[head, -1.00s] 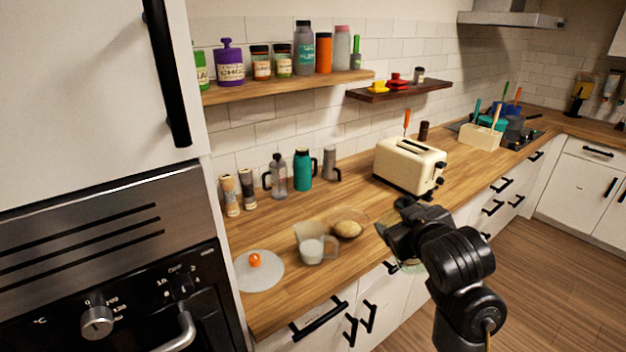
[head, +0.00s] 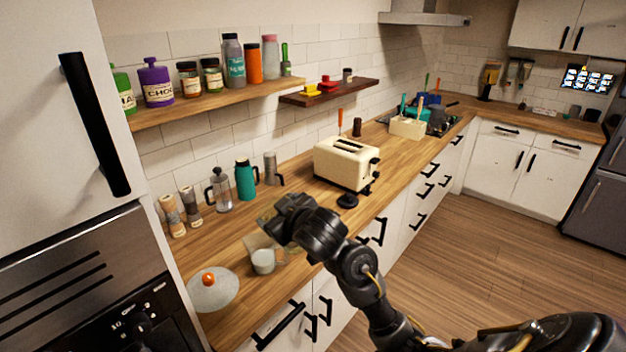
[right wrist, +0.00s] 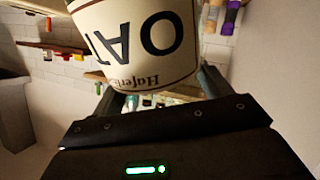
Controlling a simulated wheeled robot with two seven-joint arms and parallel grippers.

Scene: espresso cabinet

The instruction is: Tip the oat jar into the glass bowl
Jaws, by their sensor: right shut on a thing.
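The jar has a cream label with dark "OAT" lettering that reads upside down there. In the head view the gripper hides most of the jar, and I cannot tell its tilt or where its mouth points. My left gripper is not in view.
A glass lid with an orange knob (head: 212,290) lies to the left. A cream toaster (head: 346,163) and a small black disc (head: 347,201) are to the right. Bottles (head: 245,180) stand at the back.

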